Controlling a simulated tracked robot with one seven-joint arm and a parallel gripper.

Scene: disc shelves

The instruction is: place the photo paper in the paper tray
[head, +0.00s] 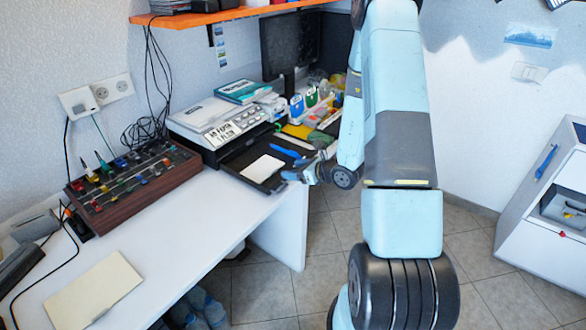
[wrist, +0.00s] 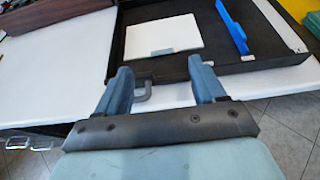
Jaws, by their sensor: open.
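A white rectangular sheet, which looks like the photo paper (head: 262,168), lies flat inside the black paper tray (head: 236,153) at the printer's front. In the wrist view the white sheet (wrist: 163,36) rests on the dark floor of the tray (wrist: 270,42), apart from my fingers. My gripper (head: 300,172) is open and empty at the tray's near edge. In the wrist view the two blue fingers of my gripper (wrist: 160,76) stand apart, with a grey handle-like piece (wrist: 143,90) between them, close to the left finger.
A blue pen-like object (wrist: 232,27) lies in the tray, right of the sheet. The printer (head: 215,118) stands behind the tray. A brown control box (head: 132,185) and a beige folder (head: 95,290) are on the white desk (head: 200,225). Free desk lies in front.

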